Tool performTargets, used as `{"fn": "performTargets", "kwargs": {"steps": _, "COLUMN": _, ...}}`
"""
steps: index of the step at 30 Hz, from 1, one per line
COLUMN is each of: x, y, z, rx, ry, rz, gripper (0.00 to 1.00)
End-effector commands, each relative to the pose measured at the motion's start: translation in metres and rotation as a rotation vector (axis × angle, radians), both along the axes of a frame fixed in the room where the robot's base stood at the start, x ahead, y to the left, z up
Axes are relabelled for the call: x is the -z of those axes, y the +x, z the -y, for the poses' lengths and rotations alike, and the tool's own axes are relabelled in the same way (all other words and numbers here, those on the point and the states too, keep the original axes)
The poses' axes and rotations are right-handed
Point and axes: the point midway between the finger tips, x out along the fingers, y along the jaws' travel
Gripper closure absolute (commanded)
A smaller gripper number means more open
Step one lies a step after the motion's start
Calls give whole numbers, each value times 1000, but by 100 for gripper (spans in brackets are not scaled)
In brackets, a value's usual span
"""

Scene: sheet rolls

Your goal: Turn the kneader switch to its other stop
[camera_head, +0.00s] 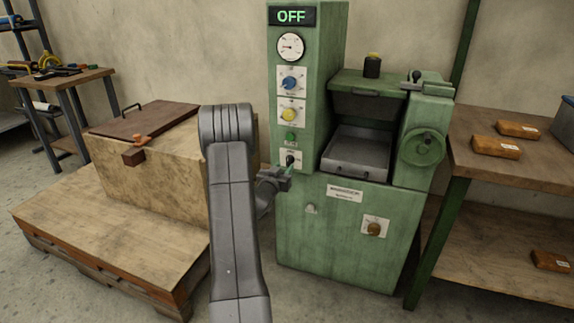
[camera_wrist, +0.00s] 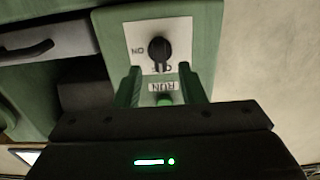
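The kneader switch is a black knob (camera_head: 290,160) on a white plate, low on the green machine's column. In the wrist view, which is upside down, the knob (camera_wrist: 160,48) has its bar pointing down over a partly covered label starting with "O"; "ON" is printed to the left. The display (camera_head: 291,17) reads OFF. My gripper (camera_head: 281,174) is just in front of the switch. In the wrist view my gripper (camera_wrist: 161,74) is open and empty, its fingers spread either side of the knob's line, tips short of the knob; contact is not visible.
A "RUN" label (camera_wrist: 163,86) and green lamp (camera_wrist: 164,98) lie between the fingers in the wrist view. Blue (camera_head: 291,83) and yellow (camera_head: 289,114) knobs sit above the switch. A tray (camera_head: 357,150) is at the right, a wooden crate (camera_head: 155,180) at the left.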

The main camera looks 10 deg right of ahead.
Motion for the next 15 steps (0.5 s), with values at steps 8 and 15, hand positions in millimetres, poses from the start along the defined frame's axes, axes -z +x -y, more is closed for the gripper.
{"fn": "performTargets", "kwargs": {"steps": 8, "x": 0, "y": 30, "z": 21, "rx": 0, "ry": -1, "rz": 1, "gripper": 64}}
{"fn": "performTargets", "kwargs": {"steps": 15, "x": 0, "y": 36, "z": 24, "rx": -1, "ry": 1, "rz": -1, "gripper": 64}}
